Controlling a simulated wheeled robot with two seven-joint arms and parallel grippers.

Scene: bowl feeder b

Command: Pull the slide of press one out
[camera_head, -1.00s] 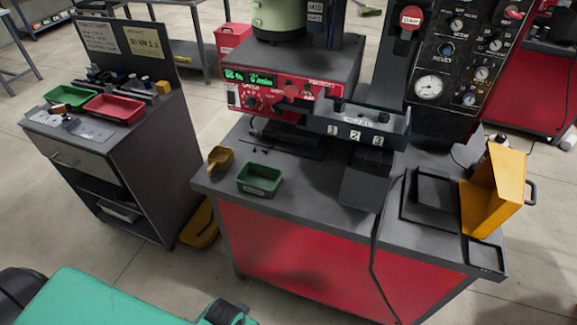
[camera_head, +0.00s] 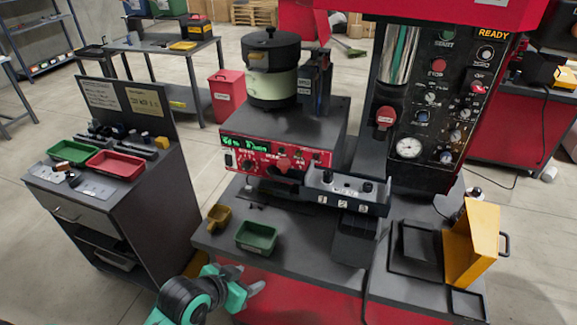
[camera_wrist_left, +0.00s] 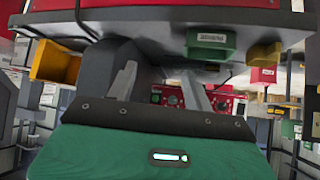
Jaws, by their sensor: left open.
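The press (camera_head: 420,110) stands at the back right of the bench, with a black control panel, a round gauge and a lit READY sign. A flat dark plate (camera_head: 412,265) lies on the bench in front of it; I cannot tell for sure whether this is the slide. My left gripper (camera_head: 252,289) is open and empty at the bench's front edge, below the green bin and well left of the plate. Its two grey fingers (camera_wrist_left: 160,90) also show apart in the left wrist view. My right gripper is not in view.
A green bin (camera_head: 257,237) and a yellow scoop (camera_head: 218,218) sit at the bench's left front. The red feeder unit (camera_head: 276,158) with its numbered chute (camera_head: 346,192) stands behind. A yellow bin (camera_head: 474,245) stands at the right.

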